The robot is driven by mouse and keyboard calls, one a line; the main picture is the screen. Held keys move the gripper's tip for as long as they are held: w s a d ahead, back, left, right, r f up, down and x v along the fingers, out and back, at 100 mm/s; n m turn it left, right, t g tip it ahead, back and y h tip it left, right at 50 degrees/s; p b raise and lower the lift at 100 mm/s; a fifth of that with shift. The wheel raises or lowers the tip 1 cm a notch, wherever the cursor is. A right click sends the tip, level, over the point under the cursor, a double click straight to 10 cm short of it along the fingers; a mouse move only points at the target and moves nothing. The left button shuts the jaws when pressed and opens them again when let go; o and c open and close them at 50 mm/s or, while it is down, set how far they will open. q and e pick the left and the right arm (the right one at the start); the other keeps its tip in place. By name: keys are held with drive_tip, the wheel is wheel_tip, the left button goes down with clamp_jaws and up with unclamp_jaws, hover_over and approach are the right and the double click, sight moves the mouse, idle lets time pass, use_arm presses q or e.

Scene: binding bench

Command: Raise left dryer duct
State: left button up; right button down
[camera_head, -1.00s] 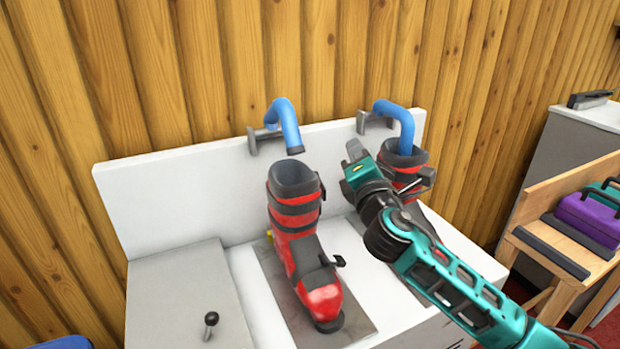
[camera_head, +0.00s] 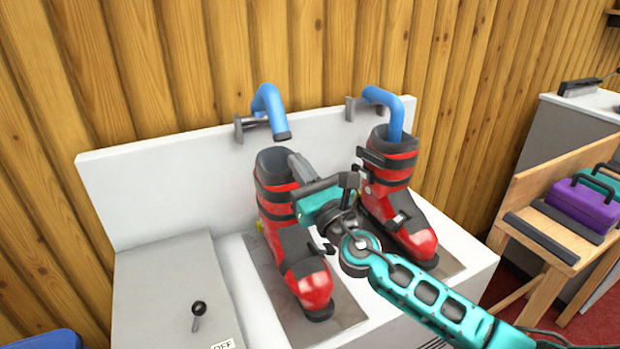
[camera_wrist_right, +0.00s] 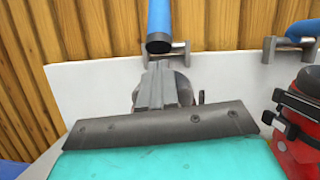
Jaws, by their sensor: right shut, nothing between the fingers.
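The left dryer duct (camera_head: 269,108) is a bent blue tube on a grey wall bracket (camera_head: 248,127). Its dark open end hangs just above the left red ski boot (camera_head: 277,196), apart from its cuff. The duct also shows at the top of the right wrist view (camera_wrist_right: 160,28). My right gripper (camera_head: 297,165) is shut and empty, beside the left boot's cuff and below the duct's end. In the right wrist view its closed fingers (camera_wrist_right: 164,86) point toward the duct, with the boot partly hidden behind them. My left gripper is not in view.
The right blue duct (camera_head: 390,105) reaches into the right red boot (camera_head: 398,205). Both boots stand on the white dryer bench (camera_head: 150,190), which has a small black lever (camera_head: 197,312) at left. A wooden bench with a purple case (camera_head: 582,204) stands at right.

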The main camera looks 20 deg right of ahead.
sight(291, 172)
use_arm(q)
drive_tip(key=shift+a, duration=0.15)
use_arm(e)
drive_tip(key=shift+x, duration=1.85)
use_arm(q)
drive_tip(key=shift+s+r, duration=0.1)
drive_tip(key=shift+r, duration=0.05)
use_arm(e)
drive_tip(key=shift+r, duration=0.15)
